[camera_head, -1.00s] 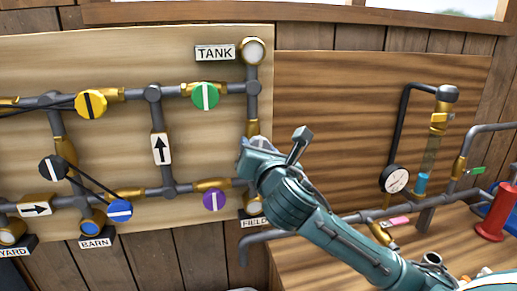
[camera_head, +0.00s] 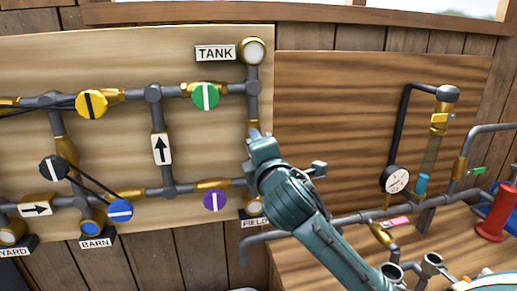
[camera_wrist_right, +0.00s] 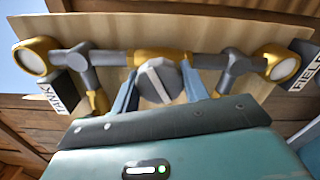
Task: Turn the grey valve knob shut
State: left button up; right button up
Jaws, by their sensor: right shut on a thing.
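The grey valve knob (camera_wrist_right: 158,82) shows in the right wrist view, on a brass valve body in the pipe between the TANK and FIELD ends. Its pale bar lies mostly across the pipe, tilted. My right gripper (camera_wrist_right: 160,92) has one finger on each side of the knob and is shut on it. In the head view my right gripper (camera_head: 254,137) reaches the right vertical pipe below the TANK sign (camera_head: 215,53); it hides the knob there. My left gripper is not in view.
Green (camera_head: 206,96), purple (camera_head: 215,201), yellow (camera_head: 91,104), blue (camera_head: 120,211) and black (camera_head: 53,168) knobs sit on the same pipe board. A gauge (camera_head: 395,179) and a red spool-shaped thing (camera_head: 492,212) stand at right.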

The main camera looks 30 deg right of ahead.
jog(key=m, duration=0.5)
jog(key=shift+m, duration=0.3)
dwell(0.4)
jog(key=o, duration=1)
